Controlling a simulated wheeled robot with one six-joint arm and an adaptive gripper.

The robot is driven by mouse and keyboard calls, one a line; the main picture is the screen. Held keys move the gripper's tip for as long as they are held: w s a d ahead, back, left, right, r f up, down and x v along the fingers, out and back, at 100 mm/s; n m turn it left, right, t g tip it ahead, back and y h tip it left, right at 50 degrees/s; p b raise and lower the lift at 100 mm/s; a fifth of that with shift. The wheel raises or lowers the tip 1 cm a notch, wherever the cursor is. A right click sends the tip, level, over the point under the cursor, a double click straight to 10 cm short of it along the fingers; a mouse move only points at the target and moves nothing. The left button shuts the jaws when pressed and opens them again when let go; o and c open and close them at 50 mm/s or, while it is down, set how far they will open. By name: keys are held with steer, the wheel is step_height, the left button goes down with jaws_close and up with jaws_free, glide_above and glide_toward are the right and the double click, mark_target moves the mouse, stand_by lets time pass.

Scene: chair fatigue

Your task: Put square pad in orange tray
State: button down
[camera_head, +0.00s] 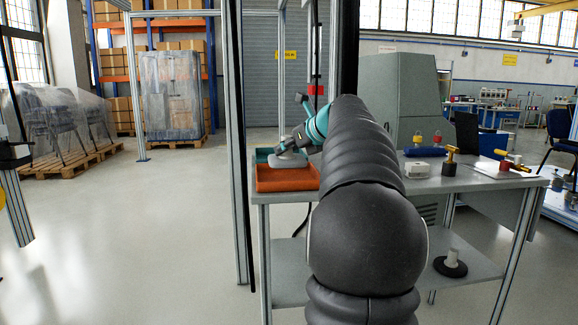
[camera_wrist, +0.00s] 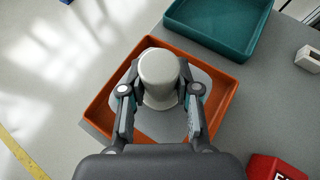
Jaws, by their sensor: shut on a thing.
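The orange tray (camera_head: 287,183) stands at the left end of the grey table. In the wrist view the orange tray (camera_wrist: 226,100) lies below my gripper. My gripper (camera_head: 292,146) is shut on the pale knob of a grey pad (camera_head: 287,161). In the wrist view my gripper (camera_wrist: 160,92) has one finger on each side of the knob of the pad (camera_wrist: 160,70). The pad's flat plate lies within the tray's outline, partly hidden by the fingers. I cannot tell whether it touches the tray floor.
A teal tray (camera_wrist: 215,26) sits just beyond the orange one. A small whitish block (camera_wrist: 308,59) and a red object (camera_wrist: 272,168) lie to the right. More items, including a blue object (camera_head: 425,152), lie along the table (camera_head: 470,182). A black round-based piece (camera_head: 451,265) is on the lower shelf.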

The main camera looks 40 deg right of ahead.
mark_target(293, 159)
steer(key=shift+f+b, duration=0.8)
steer(key=shift+f, duration=1.2)
steer(key=shift+f, duration=0.1)
steer(key=c, duration=0.8)
jaws_free()
steer(key=shift+f, duration=0.1)
steer(key=shift+c, duration=0.2)
steer(key=shift+s+r, duration=0.2)
steer(key=shift+r, duration=0.1)
steer(key=p+v, duration=0.1)
steer(key=v, duration=1)
steer(key=shift+s, duration=0.25)
